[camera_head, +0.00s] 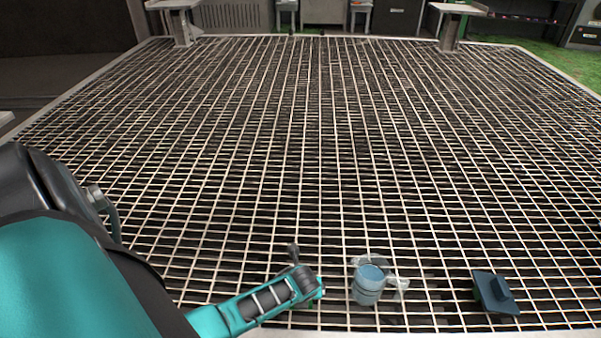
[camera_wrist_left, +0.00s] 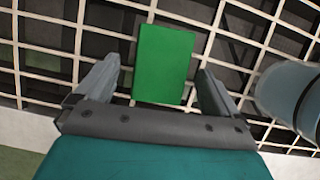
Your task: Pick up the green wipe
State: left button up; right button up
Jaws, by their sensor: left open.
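The green wipe (camera_wrist_left: 164,65) is a flat green rectangle in the left wrist view. It lies over the white grid, between and just beyond the two fingers of my left gripper (camera_wrist_left: 152,84). The fingers are apart, with no visible contact on the wipe. In the head view my left gripper (camera_head: 312,290) is low in the middle, and it hides nearly all of the wipe; only a sliver of green shows beside it. My right gripper is in neither view.
A blue-grey cylindrical container (camera_head: 368,285) with clear parts around it stands just right of my left gripper; it also shows in the left wrist view (camera_wrist_left: 290,92). A dark blue angled object (camera_head: 494,292) lies farther right. The grid (camera_head: 320,150) behind is clear.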

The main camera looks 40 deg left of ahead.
pick_arm(q)
jog(key=shift+c, duration=1)
jog(key=c, duration=0.9)
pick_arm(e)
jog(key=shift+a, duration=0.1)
pick_arm(q)
jog(key=shift+r, duration=0.1)
jog(key=shift+r+p, duration=0.3)
jog(key=shift+r, duration=0.1)
notch_tip(320, 180, up, 27)
jog(key=p, duration=1.2)
jog(key=shift+r+p, duration=0.1)
jog(key=shift+p, duration=0.25)
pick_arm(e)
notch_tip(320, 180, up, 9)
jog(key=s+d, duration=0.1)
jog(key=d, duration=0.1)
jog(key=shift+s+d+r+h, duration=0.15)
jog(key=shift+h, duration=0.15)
